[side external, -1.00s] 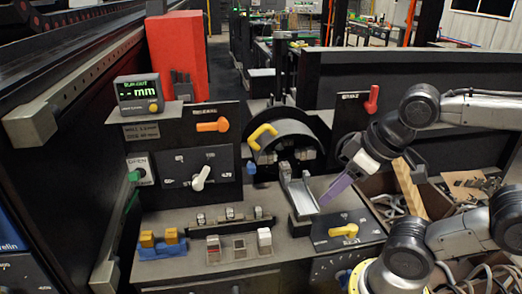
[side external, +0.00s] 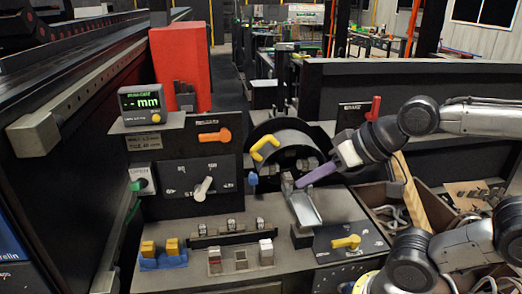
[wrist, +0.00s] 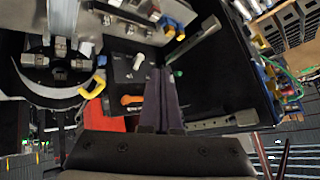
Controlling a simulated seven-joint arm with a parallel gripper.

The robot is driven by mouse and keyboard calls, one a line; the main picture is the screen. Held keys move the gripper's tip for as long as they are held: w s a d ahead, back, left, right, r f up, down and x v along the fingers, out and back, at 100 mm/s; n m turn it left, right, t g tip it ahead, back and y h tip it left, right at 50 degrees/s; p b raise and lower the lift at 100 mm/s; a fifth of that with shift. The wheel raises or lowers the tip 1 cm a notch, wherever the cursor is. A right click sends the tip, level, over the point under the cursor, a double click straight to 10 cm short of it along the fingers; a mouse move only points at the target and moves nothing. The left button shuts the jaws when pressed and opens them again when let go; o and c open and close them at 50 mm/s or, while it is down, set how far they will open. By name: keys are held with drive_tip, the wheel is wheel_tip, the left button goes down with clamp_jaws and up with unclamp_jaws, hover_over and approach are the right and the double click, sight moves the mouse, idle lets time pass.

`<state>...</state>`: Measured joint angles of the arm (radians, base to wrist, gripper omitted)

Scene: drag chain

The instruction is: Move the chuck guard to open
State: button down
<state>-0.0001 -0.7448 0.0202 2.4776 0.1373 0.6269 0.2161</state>
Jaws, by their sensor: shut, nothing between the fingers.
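The chuck guard (side external: 284,124) is a black curved hood around the upper side of the lathe chuck (side external: 300,165). Its yellow handle (side external: 264,148) sticks out at the hood's left side. The handle also shows in the wrist view (wrist: 93,86), left of my fingers. My gripper (side external: 298,184) has long purple fingers, pressed together and empty, pointing left and slightly down. In the side view the fingertips are just in front of the chuck's lower right, right of and below the handle. They appear apart from the handle; their exact depth to the chuck is unclear.
A metal channel (side external: 305,208) lies below my fingers. A panel with an orange lever (side external: 214,136) and white knob (side external: 203,189) stands left of the chuck. A blue knob (side external: 253,179) is below the handle. A red lever (side external: 374,108) is behind my arm.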

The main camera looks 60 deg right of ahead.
sight(254, 150)
drive_tip(key=w+d+r+m+t+h, duration=0.1)
drive_tip(key=w+d+r+m+t, duration=0.15)
drive_tip(key=w+m, duration=0.35)
drive_tip(key=w+d+r+m+t+h, duration=0.1)
drive_tip(key=w+r+m+t, duration=0.15)
drive_tip(key=w+m, duration=0.4)
drive_tip(key=w+d+f+m+g+h, duration=0.2)
drive_tip(key=d+f+m+h, duration=0.1)
drive_tip(key=d+f+m, duration=0.25)
drive_tip(key=w+d+f+m+g+h, duration=0.25)
drive_tip(key=d+f+m, duration=0.2)
drive_tip(key=f, duration=0.25)
drive_tip(key=shift+n+t+h, duration=0.35)
drive_tip(key=shift+n+t, duration=0.1)
drive_tip(key=x, duration=0.8)
drive_tip(key=r+x, duration=0.1)
drive_tip(key=x, duration=0.3)
drive_tip(key=shift+w+d, duration=0.25)
drive_tip(key=shift+d, duration=0.05)
drive_tip(key=shift+w+d, duration=0.3)
drive_tip(key=shift+w, duration=0.1)
